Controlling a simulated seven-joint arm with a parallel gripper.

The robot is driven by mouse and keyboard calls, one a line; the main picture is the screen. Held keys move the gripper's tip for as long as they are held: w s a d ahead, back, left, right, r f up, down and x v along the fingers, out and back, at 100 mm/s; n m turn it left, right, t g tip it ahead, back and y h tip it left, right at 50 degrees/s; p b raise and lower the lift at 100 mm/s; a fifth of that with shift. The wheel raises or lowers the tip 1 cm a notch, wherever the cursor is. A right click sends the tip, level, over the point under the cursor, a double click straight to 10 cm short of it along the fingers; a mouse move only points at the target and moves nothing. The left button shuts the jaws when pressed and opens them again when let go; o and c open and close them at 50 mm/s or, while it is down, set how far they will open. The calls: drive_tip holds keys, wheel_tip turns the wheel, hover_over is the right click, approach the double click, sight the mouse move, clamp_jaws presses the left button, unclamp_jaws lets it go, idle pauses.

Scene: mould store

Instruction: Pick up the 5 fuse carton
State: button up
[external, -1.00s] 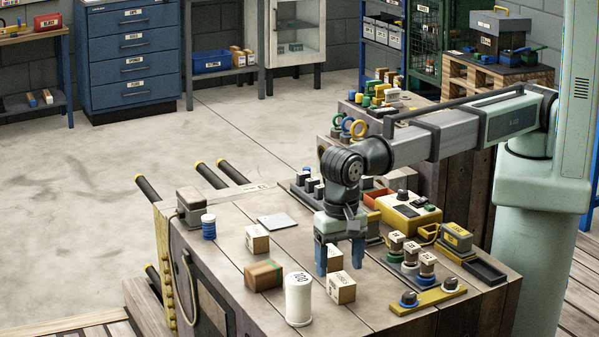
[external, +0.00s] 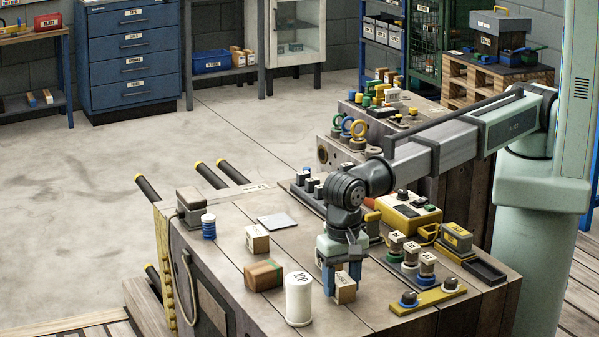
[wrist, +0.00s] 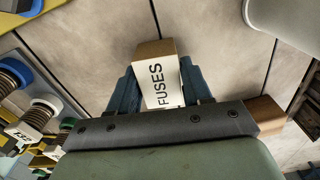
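A small brown carton with a white top marked FUSES (wrist: 160,84) stands on the bench top; it also shows in the external view (external: 345,289). My gripper (wrist: 158,66) points down over it, one blue finger on each side. In the external view my gripper (external: 341,284) partly covers the carton. The fingers look close to its sides, but contact is not clear. No number can be read on it. A similar carton (external: 257,239) stands to the left, and a browner carton (external: 264,275) stands nearer.
A white spool marked 100 (external: 298,299) stands just left of the fingers. To the right are several small coils (external: 411,255), a yellow plate with knobs (external: 428,298) and a yellow-topped box (external: 407,213). A blue-and-white spool (external: 208,227) stands at the left.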

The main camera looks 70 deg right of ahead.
drive_tip(key=c, duration=0.6)
